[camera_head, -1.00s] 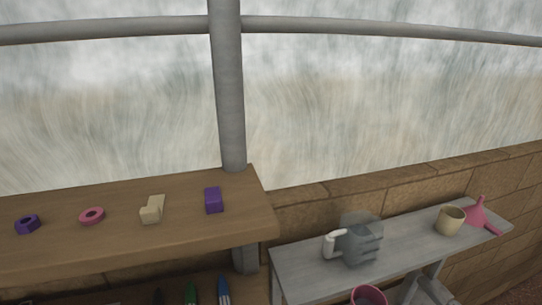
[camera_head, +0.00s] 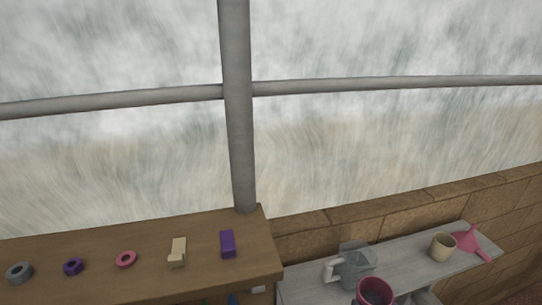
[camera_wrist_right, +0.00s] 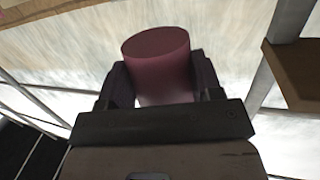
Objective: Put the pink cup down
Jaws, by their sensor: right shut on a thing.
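The pink cup (camera_head: 375,291) shows at the bottom of the head view, in front of the grey bench and just below a grey jug. In the right wrist view the cup (camera_wrist_right: 158,62) stands between the two dark fingers of my right gripper (camera_wrist_right: 163,80), which is shut on it. The cup's lower part is hidden by the gripper in the wrist view. The cup appears held up in the air; its height over the bench is hard to tell. My left gripper is in neither view.
A wooden shelf (camera_head: 205,280) at left holds several small blocks and rings. A brick ledge (camera_head: 400,207) and a post (camera_head: 238,120) stand behind.

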